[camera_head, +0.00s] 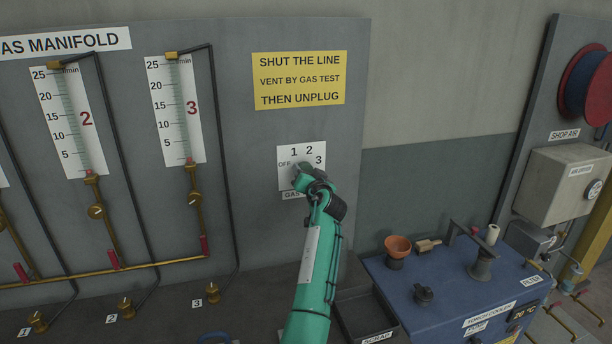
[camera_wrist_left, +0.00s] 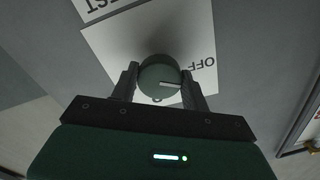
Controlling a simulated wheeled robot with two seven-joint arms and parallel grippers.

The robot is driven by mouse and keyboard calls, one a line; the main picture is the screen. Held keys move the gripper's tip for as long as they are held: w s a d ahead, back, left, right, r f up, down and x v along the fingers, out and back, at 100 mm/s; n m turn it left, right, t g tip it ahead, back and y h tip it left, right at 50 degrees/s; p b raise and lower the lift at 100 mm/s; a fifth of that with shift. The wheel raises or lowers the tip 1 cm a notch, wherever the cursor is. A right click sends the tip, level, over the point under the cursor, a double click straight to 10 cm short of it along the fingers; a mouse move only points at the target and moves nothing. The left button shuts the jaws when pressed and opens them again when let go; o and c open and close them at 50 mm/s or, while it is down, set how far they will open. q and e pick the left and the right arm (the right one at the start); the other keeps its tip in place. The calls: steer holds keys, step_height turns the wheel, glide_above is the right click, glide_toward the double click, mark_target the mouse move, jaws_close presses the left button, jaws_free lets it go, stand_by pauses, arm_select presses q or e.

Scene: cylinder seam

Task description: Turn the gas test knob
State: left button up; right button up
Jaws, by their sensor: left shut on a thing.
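The gas test knob (camera_wrist_left: 158,76) is a round dark green knob with a white pointer line, on a white dial plate (camera_head: 288,155) marked OFF, 1, 2 and 3. My left gripper (camera_head: 304,175) covers the knob in the head view. In the left wrist view my left gripper (camera_wrist_left: 160,82) has one finger on each side of the knob and is shut on it. In that view the pointer lies to the right, on the side of the OFF mark, a little off the word. The numbers are mostly hidden there by the gripper. My right gripper is not in view.
A yellow sign (camera_head: 299,80) hangs above the dial. Flow gauges (camera_head: 176,110) with brass valves and black pipes stand to the left. A blue torch cooler (camera_head: 440,290) and a dark scrap tray (camera_head: 362,312) are at lower right. The panel around the dial is clear.

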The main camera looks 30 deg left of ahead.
arm_select(q)
steer(key=shift+m+p, duration=0.55)
steer(key=shift+m, duration=2.95)
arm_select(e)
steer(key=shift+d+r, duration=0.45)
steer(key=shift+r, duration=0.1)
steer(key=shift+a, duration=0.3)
arm_select(q)
steer(key=o, duration=1)
steer(key=shift+s, duration=0.1)
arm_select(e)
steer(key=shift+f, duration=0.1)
arm_select(q)
steer(key=b+v, duration=0.4)
steer(key=v, duration=0.9)
steer(key=shift+s+d+b, duration=0.2)
steer(key=shift+b, duration=0.2)
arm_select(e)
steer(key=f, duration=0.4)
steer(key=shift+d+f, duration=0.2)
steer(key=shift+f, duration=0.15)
